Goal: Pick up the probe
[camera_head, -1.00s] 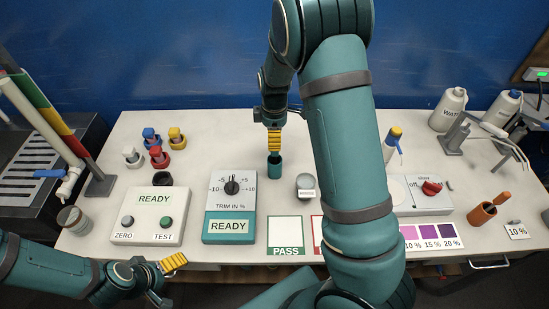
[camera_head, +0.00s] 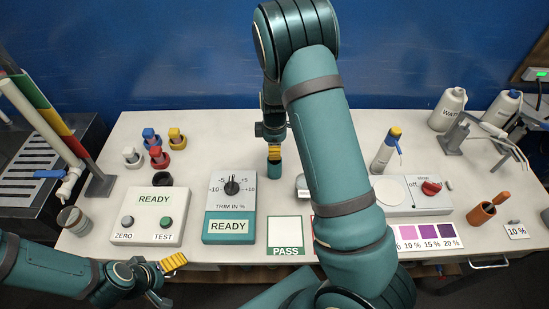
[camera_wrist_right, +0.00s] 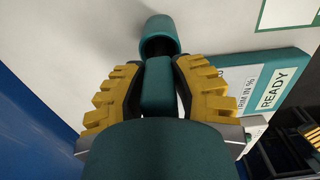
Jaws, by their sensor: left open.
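My right gripper (camera_wrist_right: 157,72) points down at the small teal holder (camera_head: 275,170) in the middle of the table. In the right wrist view its yellow fingers flank a teal cylinder (camera_wrist_right: 157,88), apparently the probe, close on both sides. Whether they press on it is not clear. The holder's dark opening (camera_wrist_right: 160,42) lies just beyond the fingertips. A larger dark teal shape covers the bottom of that view. My left gripper (camera_head: 173,262) is open and empty at the table's front left edge, far from the holder.
The trim box (camera_head: 230,225) stands left and in front of the holder, and the READY box (camera_head: 154,215) farther left. Several coloured plugs (camera_head: 159,157) stand at the back left. My right arm hides part of the table right of the holder.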

